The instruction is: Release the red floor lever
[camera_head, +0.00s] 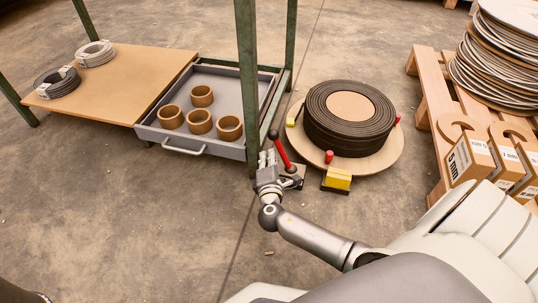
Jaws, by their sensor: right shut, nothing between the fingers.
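The red floor lever (281,151) stands tilted on a small floor plate beside a green post, its dark knob at the top left. My right gripper (267,158) is shut and empty, close beside the lever's left side. Whether its fingers touch the lever I cannot tell. The lever's lower end is partly hidden by my gripper and wrist. My left gripper does not show; only a dark shape sits at the bottom left corner.
A coil on a round board (390,150) lies right of the lever, with a yellow block (338,179) in front. A grey drawer (238,150) with several brown rings is at left. A wooden pallet (428,95) with boxes is at right. The front left floor is clear.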

